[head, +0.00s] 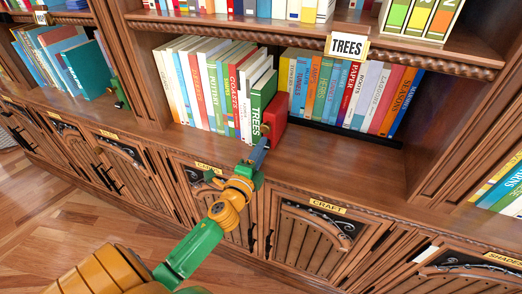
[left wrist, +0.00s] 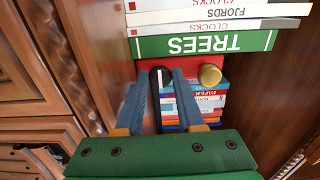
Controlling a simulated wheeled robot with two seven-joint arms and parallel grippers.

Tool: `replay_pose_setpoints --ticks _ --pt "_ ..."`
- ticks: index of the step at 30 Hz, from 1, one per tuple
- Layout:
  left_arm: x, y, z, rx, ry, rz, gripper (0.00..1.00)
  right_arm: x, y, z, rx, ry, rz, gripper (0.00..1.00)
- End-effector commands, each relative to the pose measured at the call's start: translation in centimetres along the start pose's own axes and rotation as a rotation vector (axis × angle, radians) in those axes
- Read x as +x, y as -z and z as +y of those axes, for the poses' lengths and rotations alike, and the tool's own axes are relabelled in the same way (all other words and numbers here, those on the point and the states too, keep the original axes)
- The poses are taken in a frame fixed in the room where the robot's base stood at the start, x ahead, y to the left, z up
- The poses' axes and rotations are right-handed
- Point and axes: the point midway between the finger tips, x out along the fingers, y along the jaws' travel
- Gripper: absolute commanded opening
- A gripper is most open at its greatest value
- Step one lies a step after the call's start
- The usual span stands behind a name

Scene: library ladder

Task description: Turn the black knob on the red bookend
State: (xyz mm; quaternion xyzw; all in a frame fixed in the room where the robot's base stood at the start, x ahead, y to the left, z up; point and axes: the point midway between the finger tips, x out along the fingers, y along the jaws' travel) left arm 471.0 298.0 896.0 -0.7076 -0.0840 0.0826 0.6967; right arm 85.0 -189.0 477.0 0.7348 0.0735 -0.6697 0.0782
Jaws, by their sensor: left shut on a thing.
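The red bookend (head: 276,121) stands on the middle shelf against the green TREES book. In the left wrist view the bookend (left wrist: 147,66) shows as a red strip beside that book. The black knob (left wrist: 158,74) sits on it between my blue fingers, with a pale mark near it. A brass knob (left wrist: 210,75) is on the same face, outside the fingers. My left gripper (head: 262,148) reaches to the bookend's front. In the left wrist view the gripper (left wrist: 162,80) is shut on the black knob. In the head view the fingers hide the black knob. My right gripper is out of view.
The TREES book (head: 263,106) and several others stand left of the bookend; more books (head: 345,92) stand to its right. A TREES sign (head: 347,46) is above. A green bookend (head: 118,92) stands at the left.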

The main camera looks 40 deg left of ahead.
Motion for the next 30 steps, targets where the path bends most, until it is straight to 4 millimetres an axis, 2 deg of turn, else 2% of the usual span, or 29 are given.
replay_pose_setpoints --ticks 7,8,9,11,26,29,30 --pt "0.03 0.02 -0.15 -0.001 0.003 0.001 0.0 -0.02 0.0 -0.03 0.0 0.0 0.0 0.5" --pt "0.03 0.02 -0.15 -0.001 0.003 0.001 0.4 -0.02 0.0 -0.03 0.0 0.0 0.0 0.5" --pt "0.03 0.02 -0.15 -0.001 0.003 0.001 0.5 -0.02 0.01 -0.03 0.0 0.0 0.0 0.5" --pt "0.03 0.02 -0.13 -0.001 0.003 0.001 0.65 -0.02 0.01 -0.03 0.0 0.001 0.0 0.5" --pt "-0.02 0.03 0.11 0.0 -0.002 0.0 0.65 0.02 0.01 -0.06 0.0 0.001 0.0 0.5" --pt "-0.02 0.01 0.04 0.059 -0.003 0.001 0.65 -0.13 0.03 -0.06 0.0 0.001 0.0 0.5" --pt "-0.02 0.03 -0.05 0.135 -0.003 0.003 0.65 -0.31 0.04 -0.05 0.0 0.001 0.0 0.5"
